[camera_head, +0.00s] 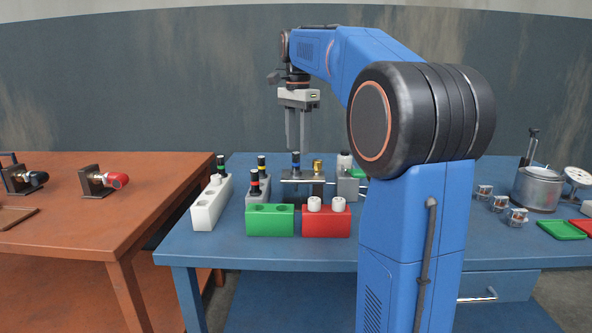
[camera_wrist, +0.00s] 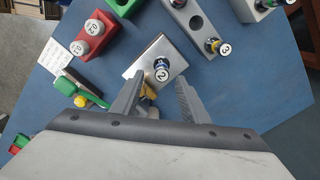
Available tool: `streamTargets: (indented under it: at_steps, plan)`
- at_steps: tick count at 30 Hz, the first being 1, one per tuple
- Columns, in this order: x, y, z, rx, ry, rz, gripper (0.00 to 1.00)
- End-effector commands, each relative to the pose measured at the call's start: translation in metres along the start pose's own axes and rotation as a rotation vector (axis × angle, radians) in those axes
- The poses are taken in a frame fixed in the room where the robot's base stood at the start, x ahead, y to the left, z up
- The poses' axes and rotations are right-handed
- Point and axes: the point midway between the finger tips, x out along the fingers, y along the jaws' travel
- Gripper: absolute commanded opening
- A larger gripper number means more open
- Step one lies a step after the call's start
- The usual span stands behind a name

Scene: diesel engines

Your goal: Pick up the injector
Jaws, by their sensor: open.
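Several dark injectors with coloured bands stand upright on the blue table. A blue-banded injector (camera_head: 296,161) stands in a metal fixture (camera_head: 290,184). In the wrist view, an injector marked 2 (camera_wrist: 161,74) on a metal plate (camera_wrist: 167,54) lies just beyond my fingertips, roughly between them. My gripper (camera_head: 298,146) is open and empty, fingers down, above the fixture. A green-banded injector (camera_head: 221,166) stands in a white block (camera_head: 211,203). A yellow-banded injector (camera_head: 262,168) and a red-banded injector (camera_head: 254,184) stand in a grey block (camera_head: 265,190).
A green block (camera_head: 270,221) with empty holes and a red block (camera_head: 326,223) with white caps stand in front of the fixture. A brass part (camera_head: 317,166) sits beside the blue-banded injector. A pot (camera_head: 538,188) stands at right. An orange table (camera_head: 90,225) is at left.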

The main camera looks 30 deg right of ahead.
Motion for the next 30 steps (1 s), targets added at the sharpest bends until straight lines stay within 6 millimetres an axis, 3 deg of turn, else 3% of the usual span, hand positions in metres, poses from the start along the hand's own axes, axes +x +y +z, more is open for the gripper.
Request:
streamTargets:
  at_steps: [8,17,26,27,30]
  plan:
    - [0.017,-0.001,0.001,0.000,0.000,0.000,0.41]
    - [0.054,-0.003,0.004,0.000,0.000,0.001,0.41]
    - [0.060,-0.003,0.003,-0.001,0.001,-0.001,0.41]
    - [0.060,-0.003,0.003,-0.001,0.001,-0.001,0.39]
    - [0.060,-0.003,0.003,-0.001,0.001,-0.001,0.15]
